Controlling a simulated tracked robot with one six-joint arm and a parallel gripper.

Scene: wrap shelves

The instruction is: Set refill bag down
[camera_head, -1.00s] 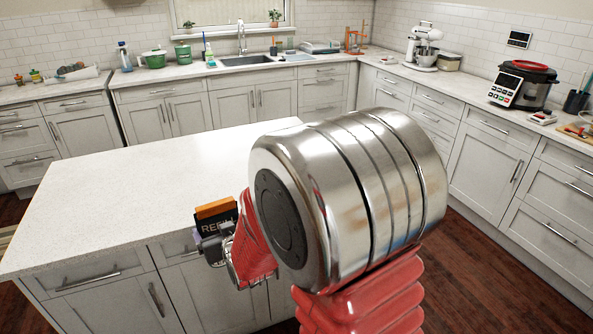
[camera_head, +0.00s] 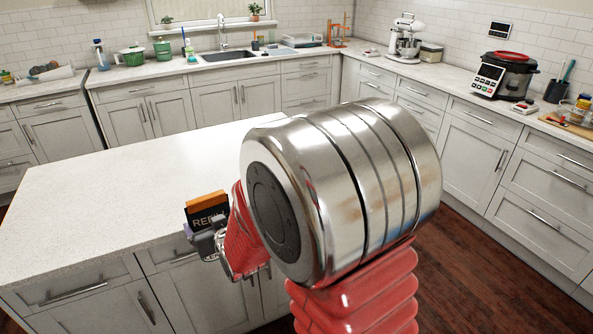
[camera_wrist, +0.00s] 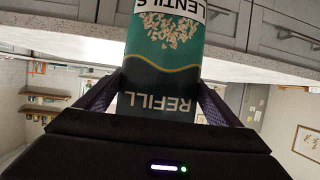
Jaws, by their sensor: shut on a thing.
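The refill bag shows in the head view (camera_head: 206,212) as an orange top edge over a black band reading "REFI", the rest cut off by my arm. In the wrist view the bag (camera_wrist: 163,60) is teal with a gold wave, a dark "REFILL" band and a white "LENTILS" label, all upside down. My gripper (camera_wrist: 157,100) is shut on the bag, one purple finger on each side. In the head view my gripper (camera_head: 208,243) is at the near edge of the white island counter (camera_head: 110,195). The bag's lower part is hidden there.
The island top is bare where I see it. Behind it, a back counter holds a sink (camera_head: 230,55), green pots and a stand mixer (camera_head: 405,40). A pressure cooker (camera_head: 505,76) stands on the right counter. Wood floor lies between.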

